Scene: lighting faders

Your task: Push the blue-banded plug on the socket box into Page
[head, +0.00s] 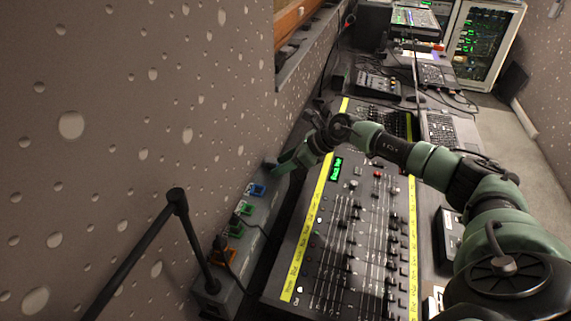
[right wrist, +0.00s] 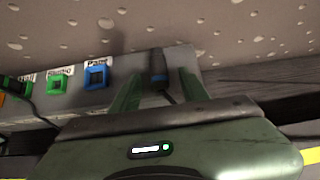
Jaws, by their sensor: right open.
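The socket box (head: 262,212) is a long grey box along the wall, with coloured square frames on its top. In the right wrist view the blue frame (right wrist: 96,77) has a label reading Page and looks empty. The blue-banded plug (right wrist: 158,70) is dark with a cable and stands near the box's end, right of the blue frame. My right gripper (right wrist: 160,90) is open, with one green finger on each side of the plug. I cannot tell whether they touch it. In the head view the right gripper (head: 282,165) hides the plug. My left gripper is not in view.
A green frame (right wrist: 60,80) sits left of the blue one. An orange frame (head: 235,229) is farther along the box. The fader desk (head: 330,230) lies right of the box. The wall (head: 130,120) is close behind. A black jointed rod (head: 178,200) stands at the box's near end.

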